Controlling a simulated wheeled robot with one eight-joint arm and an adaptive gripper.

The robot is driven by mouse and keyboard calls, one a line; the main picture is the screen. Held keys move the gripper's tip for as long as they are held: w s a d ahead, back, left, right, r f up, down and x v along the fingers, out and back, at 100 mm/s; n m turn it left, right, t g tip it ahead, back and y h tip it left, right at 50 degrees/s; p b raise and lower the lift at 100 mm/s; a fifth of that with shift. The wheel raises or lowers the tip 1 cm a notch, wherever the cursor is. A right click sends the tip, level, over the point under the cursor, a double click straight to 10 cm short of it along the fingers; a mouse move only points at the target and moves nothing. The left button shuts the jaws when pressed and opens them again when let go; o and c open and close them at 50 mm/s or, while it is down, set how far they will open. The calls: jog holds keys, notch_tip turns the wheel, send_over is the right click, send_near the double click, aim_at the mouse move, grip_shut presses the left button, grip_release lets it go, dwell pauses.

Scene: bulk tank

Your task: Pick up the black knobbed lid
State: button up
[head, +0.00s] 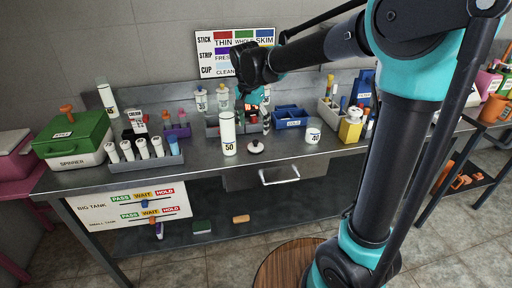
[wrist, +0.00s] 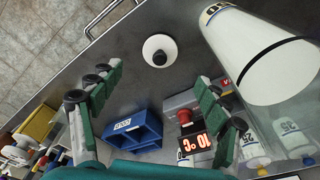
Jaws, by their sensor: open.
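The black knobbed lid (head: 255,148) is a small pale disc with a black knob. It lies flat on the steel bench near the front edge, above the drawer, just right of a tall white cylinder marked 50 (head: 228,134). In the wrist view the lid (wrist: 160,50) shows from above, beyond the fingertips and roughly centred between them. My gripper (wrist: 158,77) is open, with nothing between its green-padded fingers. In the head view my gripper (head: 251,97) is above and behind the lid, partly hidden by my wrist.
The tall white cylinder (wrist: 258,60) stands close to the lid and near my right finger. A blue bin (wrist: 135,126) and a red digital display (wrist: 193,150) sit below the fingers in the wrist view.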

aim_at(255, 141)
jog(key=f, duration=0.2)
jog(key=w+f, duration=0.1)
jog(key=f, duration=0.5)
jog(key=shift+w+d+f, duration=0.1)
jog(key=shift+w+d, duration=0.05)
jog(key=shift+d, duration=0.2)
jog(key=c, duration=1)
